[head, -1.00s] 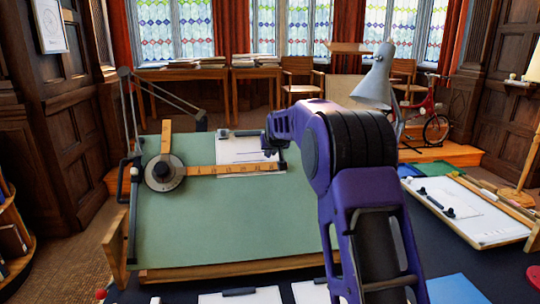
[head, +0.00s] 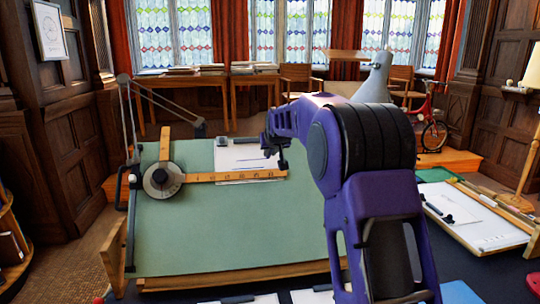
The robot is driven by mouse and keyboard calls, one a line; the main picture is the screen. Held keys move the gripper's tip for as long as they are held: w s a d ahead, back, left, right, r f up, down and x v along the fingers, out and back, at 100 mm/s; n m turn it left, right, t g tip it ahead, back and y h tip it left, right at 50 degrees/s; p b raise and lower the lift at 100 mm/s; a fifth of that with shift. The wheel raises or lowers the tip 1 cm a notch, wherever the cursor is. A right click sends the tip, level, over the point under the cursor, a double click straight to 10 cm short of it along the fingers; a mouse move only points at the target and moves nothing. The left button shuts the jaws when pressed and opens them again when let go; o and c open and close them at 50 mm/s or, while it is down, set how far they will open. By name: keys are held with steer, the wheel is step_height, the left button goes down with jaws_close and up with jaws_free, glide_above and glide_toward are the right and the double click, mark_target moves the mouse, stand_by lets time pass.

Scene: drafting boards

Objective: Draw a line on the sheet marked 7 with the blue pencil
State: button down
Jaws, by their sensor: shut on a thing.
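A white sheet (head: 232,157) lies near the top of the tilted green drafting board (head: 230,230). No number can be read on it. A short, faint bluish mark shows on its right half; I cannot tell its exact shape. The wooden ruler (head: 235,177) of the drafting arm lies across the sheet's lower edge. My gripper (head: 281,161) is at the sheet's right edge, just above the ruler's right end. It is shut on a thin pencil that is too small and dark to show its colour. Whether its tip touches the board cannot be told.
The ruler's round head (head: 162,179) is at the board's left. A dark clip (head: 222,141) is at the sheet's top. A grey lamp (head: 376,78) stands behind my arm. Another board (head: 475,222) with a sheet is at right. More sheets lie at the front edge.

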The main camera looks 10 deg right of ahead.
steer(key=shift+s+r+p, duration=0.2)
steer(key=shift+s+r, duration=0.25)
steer(key=shift+r, duration=0.4)
steer(key=shift+s+r+p, duration=0.2)
steer(key=shift+s+r, duration=0.3)
steer(key=shift+r, duration=0.3)
steer(key=shift+s+r+p, duration=0.2)
steer(key=shift+s+r, duration=0.25)
steer(key=shift+r, duration=0.4)
